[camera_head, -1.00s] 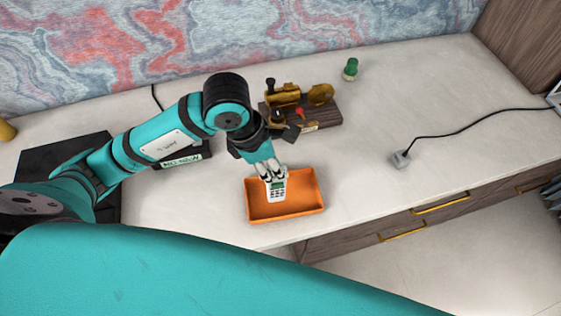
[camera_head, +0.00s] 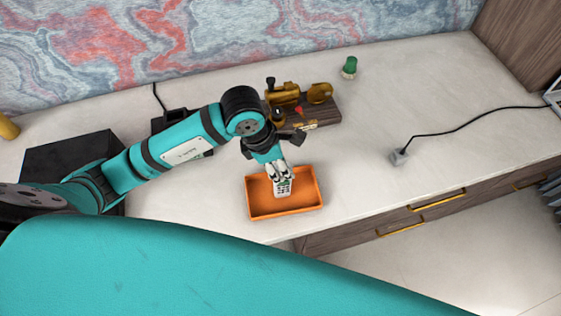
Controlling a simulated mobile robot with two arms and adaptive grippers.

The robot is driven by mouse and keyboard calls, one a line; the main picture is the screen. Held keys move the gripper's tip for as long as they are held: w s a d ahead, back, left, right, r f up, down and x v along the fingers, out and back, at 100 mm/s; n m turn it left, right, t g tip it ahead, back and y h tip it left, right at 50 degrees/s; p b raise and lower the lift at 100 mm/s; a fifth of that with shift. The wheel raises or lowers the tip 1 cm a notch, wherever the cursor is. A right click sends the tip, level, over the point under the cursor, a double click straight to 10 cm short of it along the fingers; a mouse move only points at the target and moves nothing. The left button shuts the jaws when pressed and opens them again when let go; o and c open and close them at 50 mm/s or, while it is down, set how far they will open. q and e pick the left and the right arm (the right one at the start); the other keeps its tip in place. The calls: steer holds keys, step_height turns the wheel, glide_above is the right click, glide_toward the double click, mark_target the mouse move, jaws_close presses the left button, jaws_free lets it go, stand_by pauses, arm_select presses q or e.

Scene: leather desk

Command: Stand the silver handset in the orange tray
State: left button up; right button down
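The silver handset (camera_head: 284,189), pale with dark keys, is upright or slightly tilted over the inside of the orange tray (camera_head: 299,209). My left gripper (camera_head: 280,174) comes down from behind and is shut on the handset's upper part, with its fingers covering much of it. The handset's lower end is near the tray floor; I cannot tell whether it touches. The tray sits near the desk's front edge. My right gripper is not in view.
A brass telegraph-like device on a wooden base (camera_head: 322,112) stands behind the tray. A green-topped object (camera_head: 349,67) is at the back. A grey plug with a black cable (camera_head: 399,157) lies to the right. The desk between tray and plug is clear.

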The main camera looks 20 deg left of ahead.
arm_select(q)
steer(key=shift+o, duration=0.6)
steer(key=shift+r, duration=0.25)
steer(key=b+v, duration=0.2)
steer(key=v, duration=0.9)
steer(key=shift+r, duration=0.35)
steer(key=shift+a, duration=0.1)
